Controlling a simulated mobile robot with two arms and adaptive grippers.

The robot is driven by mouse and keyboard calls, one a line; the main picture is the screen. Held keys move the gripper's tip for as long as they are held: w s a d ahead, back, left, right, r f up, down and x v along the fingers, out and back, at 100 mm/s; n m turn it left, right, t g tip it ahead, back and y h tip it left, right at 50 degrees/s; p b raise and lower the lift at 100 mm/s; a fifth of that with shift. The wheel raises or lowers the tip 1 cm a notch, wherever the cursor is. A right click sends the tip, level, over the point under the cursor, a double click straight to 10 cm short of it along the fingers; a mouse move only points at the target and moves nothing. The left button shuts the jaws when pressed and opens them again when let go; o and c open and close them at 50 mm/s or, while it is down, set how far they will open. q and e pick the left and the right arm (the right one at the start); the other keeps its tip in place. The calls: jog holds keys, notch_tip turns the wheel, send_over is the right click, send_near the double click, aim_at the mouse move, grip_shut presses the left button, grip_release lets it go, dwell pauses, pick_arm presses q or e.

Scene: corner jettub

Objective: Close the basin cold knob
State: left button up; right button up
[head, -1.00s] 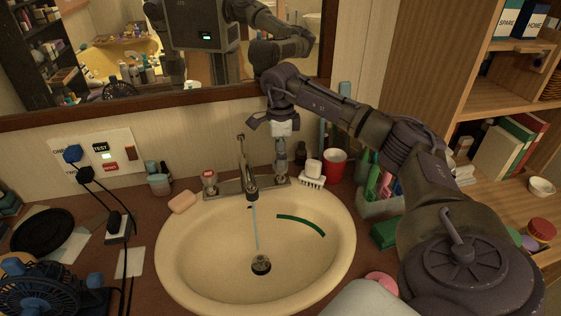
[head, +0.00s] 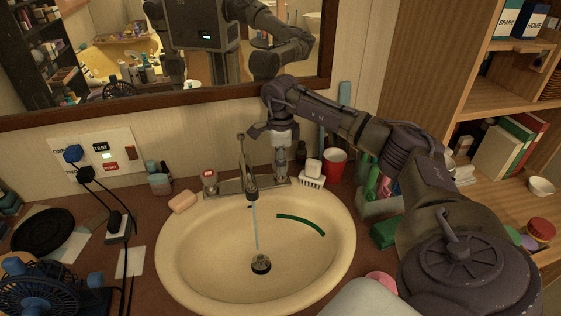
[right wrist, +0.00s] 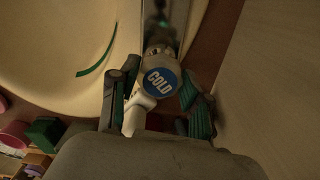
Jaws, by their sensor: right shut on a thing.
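The basin cold knob (right wrist: 161,81) has a blue cap marked COLD and sits between my right gripper's fingers (right wrist: 163,98) in the right wrist view. In the head view my right gripper (head: 281,160) points down at the right end of the faucet base and mostly hides that knob. The gripper is shut on the knob. The faucet (head: 247,165) stands at the back of the cream basin (head: 190,250), and a thin blue water stream (head: 256,228) falls from it to the drain (head: 261,264). The red-capped knob (head: 209,178) is at its left. My left gripper is not in view.
Close right of the gripper are a white brush (head: 312,176) and a red cup (head: 334,160). A soap bar (head: 183,201) lies left of the faucet. The mirror (head: 120,60) and wall are close behind. Shelves (head: 480,100) stand at the right.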

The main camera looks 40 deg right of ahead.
jog(key=shift+r+m, duration=0.1)
jog(key=shift+m, duration=0.2)
jog(key=m+p, duration=0.2)
jog(key=m, duration=0.1)
jog(key=shift+m+p, duration=0.75)
jog(key=shift+m, duration=1.95)
jog(key=o, duration=1.1)
jog(key=shift+o, duration=0.2)
jog(key=shift+r, duration=0.15)
notch_tip(320, 180, up, 12)
